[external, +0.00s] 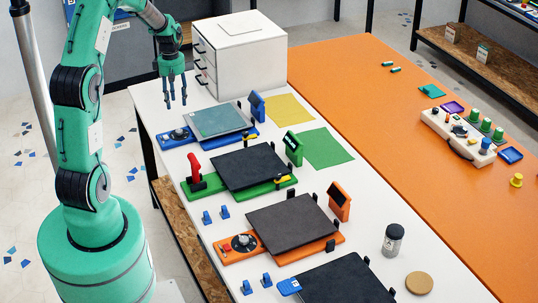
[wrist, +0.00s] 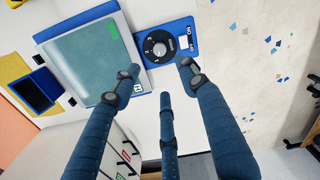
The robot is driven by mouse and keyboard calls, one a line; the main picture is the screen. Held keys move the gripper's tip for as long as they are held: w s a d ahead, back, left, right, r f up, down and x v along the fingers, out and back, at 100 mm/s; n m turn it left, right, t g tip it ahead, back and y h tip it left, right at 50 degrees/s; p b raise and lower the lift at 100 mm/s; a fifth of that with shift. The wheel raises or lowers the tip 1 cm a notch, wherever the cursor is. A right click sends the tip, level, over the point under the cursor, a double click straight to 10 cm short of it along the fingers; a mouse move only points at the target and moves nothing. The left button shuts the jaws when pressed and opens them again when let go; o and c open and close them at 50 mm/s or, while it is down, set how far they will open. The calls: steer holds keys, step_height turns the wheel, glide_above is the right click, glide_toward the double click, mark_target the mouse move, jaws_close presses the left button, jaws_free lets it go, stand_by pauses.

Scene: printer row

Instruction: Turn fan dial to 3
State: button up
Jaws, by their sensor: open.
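A round black dial with white marks (wrist: 160,46) sits on the blue control panel (wrist: 181,66) of the blue-framed printer; its set number is too small to read. In the external view this dial (external: 178,134) is at the printer's left end. My gripper (wrist: 160,84) has its blue fingers spread, empty, with the dial beyond their tips. In the external view my gripper (external: 176,103) hangs above the white table's far left end, apart from the dial. Another round dial (external: 243,243) is on the orange printer's panel.
A white drawer cabinet (external: 240,55) stands close behind my gripper. A red lever (external: 194,167) rises from the green printer in the row. The blue printer's grey bed (external: 217,121) lies right of the dial. The orange table (external: 370,110) is beyond.

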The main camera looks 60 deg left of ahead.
mark_target(179, 130)
step_height(179, 130, down, 14)
steer(key=b, duration=0.2)
steer(key=shift+r+b, duration=0.25)
steer(key=shift+b, duration=0.1)
jaws_close()
